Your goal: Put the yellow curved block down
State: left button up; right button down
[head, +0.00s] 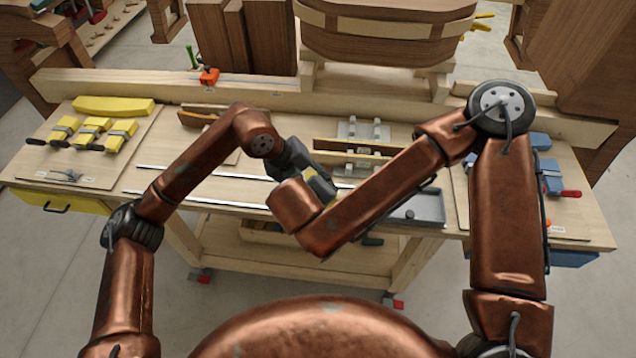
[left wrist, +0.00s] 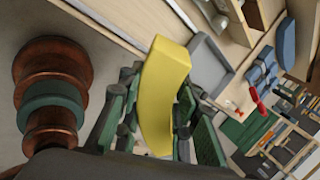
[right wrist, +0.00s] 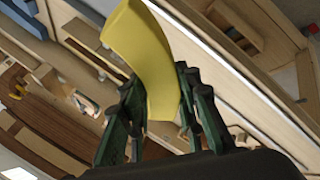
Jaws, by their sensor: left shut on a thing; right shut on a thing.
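A yellow curved block (left wrist: 165,80) stands between the fingers of my left gripper (left wrist: 160,95), which is shut on it. In the right wrist view a yellow curved block (right wrist: 145,50) is between the fingers of my right gripper (right wrist: 157,90), also shut. I cannot tell for certain that both views show one block. In the head view the left gripper (head: 298,160) is over the middle of the bench, with a bit of yellow block (head: 321,187) beside it. The right gripper is hidden behind its own forearm there. Another yellow curved piece (head: 113,106) lies at the bench's back left.
The wooden bench (head: 190,180) carries yellow clamps (head: 92,131) at left, a grey tray (head: 425,207) at right of centre and blue clamps (head: 551,176) at far right. A curved wooden form (head: 385,52) stands behind. Thin metal strips cross the bench's front middle.

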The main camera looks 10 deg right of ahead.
pick_arm(q)
jog(key=shift+d+r, duration=0.2)
jog(key=shift+d, duration=0.05)
jog(key=c, duration=0.3)
pick_arm(e)
jog(key=shift+s+a, duration=0.1)
jog(key=shift+a, duration=0.15)
pick_arm(q)
jog(key=shift+c, duration=0.7)
pick_arm(e)
jog(key=c, duration=1.7)
grip_release()
jog(key=shift+c, duration=0.2)
jog(key=o, duration=0.3)
jog(key=shift+o, duration=0.6)
